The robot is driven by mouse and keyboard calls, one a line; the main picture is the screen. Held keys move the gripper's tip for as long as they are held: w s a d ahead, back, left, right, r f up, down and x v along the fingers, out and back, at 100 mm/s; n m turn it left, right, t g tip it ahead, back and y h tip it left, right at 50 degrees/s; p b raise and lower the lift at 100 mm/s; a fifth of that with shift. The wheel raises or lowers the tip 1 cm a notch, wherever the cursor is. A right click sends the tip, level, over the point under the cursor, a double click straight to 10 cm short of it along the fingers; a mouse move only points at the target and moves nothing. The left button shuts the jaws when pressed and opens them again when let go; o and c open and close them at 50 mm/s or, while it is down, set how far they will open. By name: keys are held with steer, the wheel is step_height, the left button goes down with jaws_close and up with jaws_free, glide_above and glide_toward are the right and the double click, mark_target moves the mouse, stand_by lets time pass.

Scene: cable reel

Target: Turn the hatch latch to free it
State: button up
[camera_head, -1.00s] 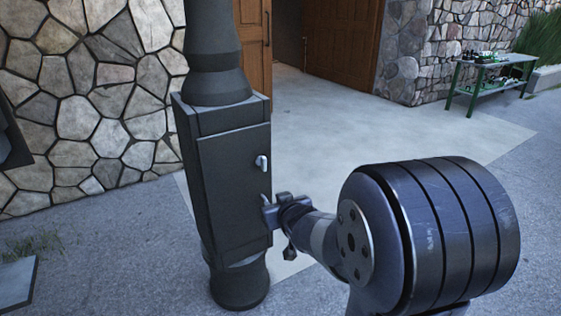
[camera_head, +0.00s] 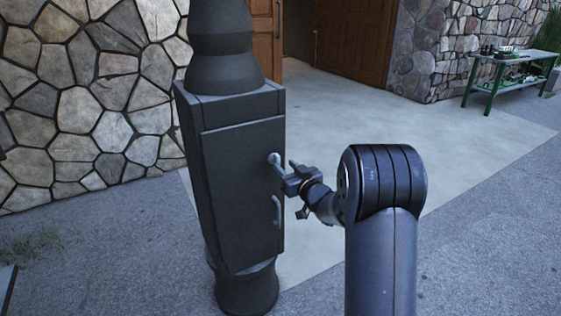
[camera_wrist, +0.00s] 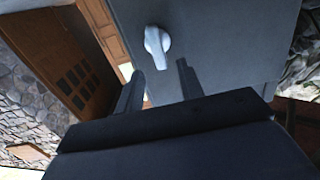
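The hatch latch (camera_head: 274,159) is a small light-grey knob at the upper right of the dark hatch door (camera_head: 238,195) on a post. It also shows in the wrist view (camera_wrist: 156,46), as a rounded knob with a tapering lever, just beyond my fingertips. My gripper (camera_head: 288,172) is beside the latch, at its right in the head view. In the wrist view my gripper (camera_wrist: 160,78) has its two fingers spread apart with the latch's lower end near the gap between them. The fingers do not visibly touch the latch.
A grey handle (camera_head: 277,212) sits on the hatch door below the latch. A stone wall (camera_head: 90,100) stands behind the post at left. A green table (camera_head: 512,72) with small items is far right. The paved ground between is clear.

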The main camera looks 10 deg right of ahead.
mark_target(279, 160)
steer(key=shift+x, duration=2.35)
steer(key=shift+c, duration=0.3)
jaws_close()
